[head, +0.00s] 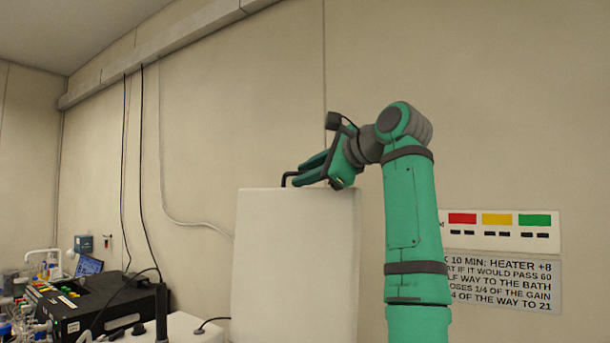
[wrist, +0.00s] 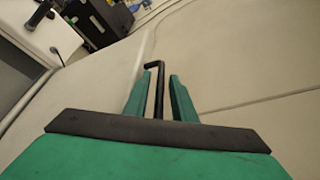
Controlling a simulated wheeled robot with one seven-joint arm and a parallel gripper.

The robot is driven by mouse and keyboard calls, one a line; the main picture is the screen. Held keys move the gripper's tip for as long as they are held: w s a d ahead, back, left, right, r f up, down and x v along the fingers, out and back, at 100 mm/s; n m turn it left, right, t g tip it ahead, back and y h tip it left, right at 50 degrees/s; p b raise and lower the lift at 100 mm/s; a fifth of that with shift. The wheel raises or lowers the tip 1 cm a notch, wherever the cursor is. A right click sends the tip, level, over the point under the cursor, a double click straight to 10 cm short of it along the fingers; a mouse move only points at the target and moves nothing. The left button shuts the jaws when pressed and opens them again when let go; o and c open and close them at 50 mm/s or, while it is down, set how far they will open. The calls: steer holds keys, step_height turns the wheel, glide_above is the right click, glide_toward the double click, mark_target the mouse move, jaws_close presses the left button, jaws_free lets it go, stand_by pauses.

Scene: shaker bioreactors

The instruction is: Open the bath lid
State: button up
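The bath lid (head: 295,260) looks like the large white panel in the head view, standing nearly upright with its broad face toward me. A black bent handle (head: 288,178) sticks up at its top edge. My gripper (head: 305,170) is at that top edge, reaching left from my arm. In the wrist view, the black handle (wrist: 157,92) lies between the two green fingers of my gripper (wrist: 160,78). The fingers are spread, with a gap visible on each side of the handle. The lid's hinge and the bath's inside are hidden.
A black box with coloured buttons (head: 100,310) and cluttered bench equipment stand at the lower left. A wall sign (head: 503,285) and a colour-coded panel (head: 500,230) are at the right.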

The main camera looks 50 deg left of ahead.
steer(key=shift+w+d+f, duration=0.15)
steer(key=shift+f, duration=0.05)
stand_by(0.3)
steer(key=shift+s+a, duration=0.25)
steer(key=shift+s, duration=0.1)
steer(key=shift+w+d, duration=0.1)
steer(key=v, duration=1.1)
steer(key=shift+r, duration=0.2)
stand_by(0.3)
